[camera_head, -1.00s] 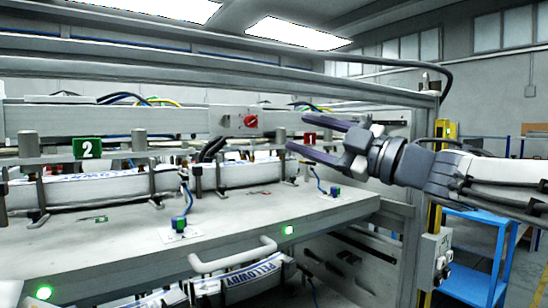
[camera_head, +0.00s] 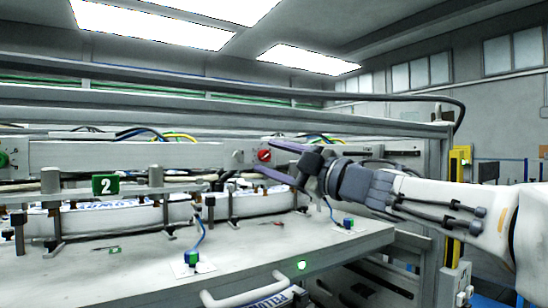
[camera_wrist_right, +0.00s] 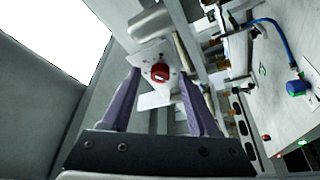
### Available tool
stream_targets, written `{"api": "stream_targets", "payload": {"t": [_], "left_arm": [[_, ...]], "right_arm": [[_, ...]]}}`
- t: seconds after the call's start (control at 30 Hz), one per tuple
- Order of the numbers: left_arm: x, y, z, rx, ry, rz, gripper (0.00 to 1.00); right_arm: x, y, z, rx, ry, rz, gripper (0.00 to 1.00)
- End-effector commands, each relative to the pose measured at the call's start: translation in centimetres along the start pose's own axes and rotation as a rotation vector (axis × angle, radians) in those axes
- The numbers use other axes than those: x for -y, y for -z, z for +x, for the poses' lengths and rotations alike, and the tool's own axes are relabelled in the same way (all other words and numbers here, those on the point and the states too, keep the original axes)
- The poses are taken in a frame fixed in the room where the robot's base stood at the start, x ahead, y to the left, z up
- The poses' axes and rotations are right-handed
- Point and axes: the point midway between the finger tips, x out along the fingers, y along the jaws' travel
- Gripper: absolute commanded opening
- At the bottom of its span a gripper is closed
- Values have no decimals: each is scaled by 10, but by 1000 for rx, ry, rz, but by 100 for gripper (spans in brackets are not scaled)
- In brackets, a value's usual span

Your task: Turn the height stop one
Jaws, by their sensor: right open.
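A round red knob (camera_head: 264,155), which I take for height stop one, sits on the front of the long grey beam. In the right wrist view the red knob (camera_wrist_right: 160,72) sits on a pale plate, ahead of and between the fingers. My right gripper (camera_head: 266,156) is open and empty, its two purple fingers pointing left at the knob. It also shows in the right wrist view (camera_wrist_right: 160,80), with a finger on each side of the knob's outline. I cannot tell whether the fingertips reach it. My left gripper is not in view.
A green sign with a 2 (camera_head: 105,185) stands at the left among posts and clamps. A green knob (camera_head: 4,158) is at the far left edge. Blue cables rise from a small sensor (camera_head: 192,258) on the grey bench. A handle (camera_head: 240,292) sticks out below.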

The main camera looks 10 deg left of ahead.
Motion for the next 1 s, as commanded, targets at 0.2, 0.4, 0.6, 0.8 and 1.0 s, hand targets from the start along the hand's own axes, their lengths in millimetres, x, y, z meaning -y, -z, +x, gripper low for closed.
{"api": "stream_targets", "payload": {"t": [0.2,0.4,0.6,0.8,1.0], "left_arm": [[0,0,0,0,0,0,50],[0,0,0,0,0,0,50],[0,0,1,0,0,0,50],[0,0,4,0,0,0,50],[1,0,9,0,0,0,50]], "right_arm": [[0,0,0,0,0,0,30],[0,0,0,0,0,0,0],[1,0,0,0,-7,20,0],[3,1,0,-2,-39,99,0],[5,1,0,-3,-98,243,0]]}}
